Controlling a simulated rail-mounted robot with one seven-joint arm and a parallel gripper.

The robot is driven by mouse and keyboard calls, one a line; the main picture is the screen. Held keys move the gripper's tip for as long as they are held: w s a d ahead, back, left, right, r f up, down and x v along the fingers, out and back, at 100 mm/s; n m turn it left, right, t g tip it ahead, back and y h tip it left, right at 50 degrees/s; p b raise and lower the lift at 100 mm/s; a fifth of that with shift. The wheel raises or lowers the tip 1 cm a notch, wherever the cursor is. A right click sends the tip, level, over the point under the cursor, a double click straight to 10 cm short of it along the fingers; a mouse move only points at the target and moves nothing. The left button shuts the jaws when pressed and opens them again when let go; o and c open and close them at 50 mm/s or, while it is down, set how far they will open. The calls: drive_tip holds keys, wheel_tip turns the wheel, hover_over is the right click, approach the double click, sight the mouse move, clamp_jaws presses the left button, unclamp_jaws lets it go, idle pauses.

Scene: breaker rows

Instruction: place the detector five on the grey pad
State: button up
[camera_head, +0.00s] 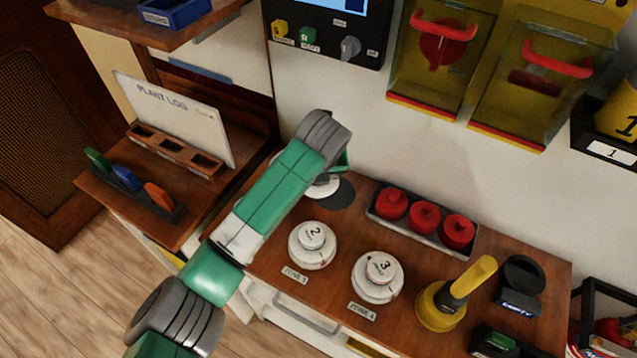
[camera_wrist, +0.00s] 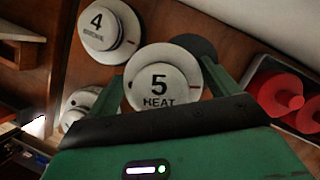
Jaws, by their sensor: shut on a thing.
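My gripper (camera_wrist: 163,80) is shut on detector five (camera_wrist: 160,88), a round white unit marked "5 HEAT", with a green finger on each side. In the head view my arm hides most of my gripper (camera_head: 336,166). A white rim (camera_head: 322,188) shows beside it, probably the held detector. The dark grey round pad (camera_wrist: 196,46) lies just beyond detector five, up and right, partly covered by it. In the head view the pad (camera_head: 338,194) lies on the wooden top, right of the white rim. I cannot tell the height of the detector above the wood.
Detector four (camera_wrist: 110,25) is up-left of the held one; another white unit (camera_wrist: 76,108) is lower left. Detectors two (camera_head: 312,246) and three (camera_head: 378,277) stand in front. A tray of red knobs (camera_head: 424,217) is right of the pad. A yellow tool (camera_head: 443,302) stands farther right.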

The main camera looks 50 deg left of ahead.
wheel_tip(320, 180, down, 4)
drive_tip(key=shift+f, duration=0.25)
drive_tip(key=shift+f, duration=0.1)
drive_tip(key=o, duration=0.8)
drive_tip(key=shift+o, duration=0.2)
drive_tip(key=v, duration=1.2)
drive_tip(key=shift+a+r, duration=0.1)
drive_tip(key=shift+r, duration=0.1)
